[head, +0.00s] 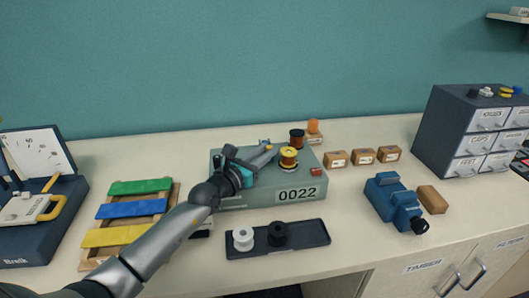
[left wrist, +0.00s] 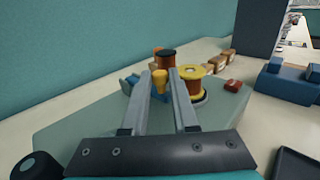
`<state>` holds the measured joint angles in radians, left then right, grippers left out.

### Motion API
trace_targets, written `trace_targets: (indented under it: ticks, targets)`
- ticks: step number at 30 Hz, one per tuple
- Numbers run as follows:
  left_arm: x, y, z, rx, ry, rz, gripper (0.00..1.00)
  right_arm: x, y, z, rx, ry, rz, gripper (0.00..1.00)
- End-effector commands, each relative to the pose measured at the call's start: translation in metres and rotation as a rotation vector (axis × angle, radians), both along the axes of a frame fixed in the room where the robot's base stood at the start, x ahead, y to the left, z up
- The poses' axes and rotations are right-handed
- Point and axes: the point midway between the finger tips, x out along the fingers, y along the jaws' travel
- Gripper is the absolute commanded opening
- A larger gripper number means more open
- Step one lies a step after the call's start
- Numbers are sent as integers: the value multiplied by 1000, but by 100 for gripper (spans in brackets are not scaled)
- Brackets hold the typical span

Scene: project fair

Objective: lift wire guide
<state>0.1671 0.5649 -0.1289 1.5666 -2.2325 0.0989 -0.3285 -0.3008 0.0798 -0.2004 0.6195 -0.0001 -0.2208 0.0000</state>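The wire guide shows as a small yellow-orange knob on a narrow stem in the left wrist view (left wrist: 159,82). My left gripper (head: 269,150) reaches over the box from the left. Its two fingers (left wrist: 159,76) are close together, with the knob between their tips and seeming to touch both. The foot of the guide is hard to make out. A yellow-flanged spool with copper wire (head: 288,157) stands just right of the fingertips. My right gripper is not in view.
A dark spool (head: 297,138) stands behind the yellow one. A black tray (head: 308,236) with a white and a black spool lies in front of the box. A blue device (head: 394,203) is at the right, a wooden rack with coloured strips (head: 91,258) at the left.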

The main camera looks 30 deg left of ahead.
Motion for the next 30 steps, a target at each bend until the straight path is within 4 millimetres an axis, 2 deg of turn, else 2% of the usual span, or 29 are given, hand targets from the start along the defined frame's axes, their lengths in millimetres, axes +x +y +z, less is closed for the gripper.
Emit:
trace_targets:
  ticks: [1, 6, 30]
  targets:
    - [0, 0, 0, 0, 0, 0, 16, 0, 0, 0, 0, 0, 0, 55]
    - [0, 0, 0, 0, 0, 0, 0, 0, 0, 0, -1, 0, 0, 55]
    - [0, 0, 0, 0, 1, 0, 0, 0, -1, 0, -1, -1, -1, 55]
